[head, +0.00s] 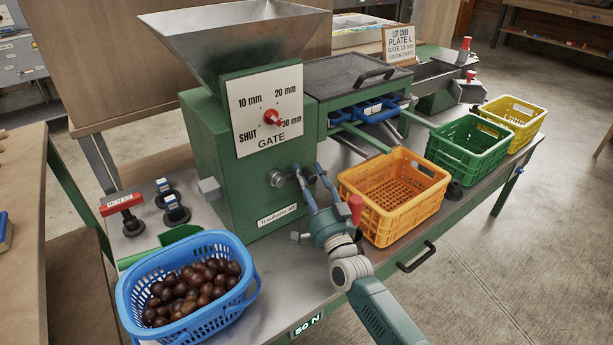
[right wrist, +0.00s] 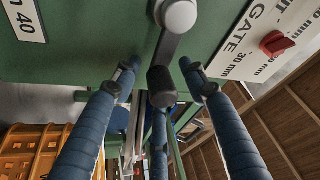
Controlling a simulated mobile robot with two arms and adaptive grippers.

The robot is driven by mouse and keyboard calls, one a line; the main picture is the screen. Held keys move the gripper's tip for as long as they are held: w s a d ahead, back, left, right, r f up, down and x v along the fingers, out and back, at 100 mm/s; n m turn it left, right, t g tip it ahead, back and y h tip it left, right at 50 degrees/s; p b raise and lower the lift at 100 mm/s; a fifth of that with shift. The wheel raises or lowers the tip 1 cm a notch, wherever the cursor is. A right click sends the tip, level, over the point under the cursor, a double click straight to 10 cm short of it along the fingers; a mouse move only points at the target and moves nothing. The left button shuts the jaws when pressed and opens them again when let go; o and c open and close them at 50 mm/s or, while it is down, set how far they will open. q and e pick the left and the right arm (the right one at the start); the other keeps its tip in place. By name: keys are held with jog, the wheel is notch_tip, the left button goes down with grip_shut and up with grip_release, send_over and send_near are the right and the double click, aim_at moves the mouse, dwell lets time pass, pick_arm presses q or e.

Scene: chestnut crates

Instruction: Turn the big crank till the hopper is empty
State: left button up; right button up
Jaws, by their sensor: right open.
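The big crank's hub (head: 278,179) sits low on the machine's front. In the right wrist view the crank arm (right wrist: 168,48) runs from the hub to a dark handle (right wrist: 162,88). My right gripper (head: 312,172) is open at the crank. Its blue fingers (right wrist: 156,80) stand on either side of the handle, apart from it. A red gate knob (head: 272,118) is on the white dial plate (head: 265,105). My left gripper is not in view.
A blue basket (head: 205,322) of brown chestnuts stands front left. Orange (head: 395,222), green (head: 470,148) and yellow (head: 513,120) crates line the right side and look empty. A red upright handle (head: 355,208) stands near my right gripper. Black-based stamps (head: 125,210) sit left.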

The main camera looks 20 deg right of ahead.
jog(key=shift+w+r, duration=0.1)
jog(key=shift+w, duration=0.25)
grip_shut()
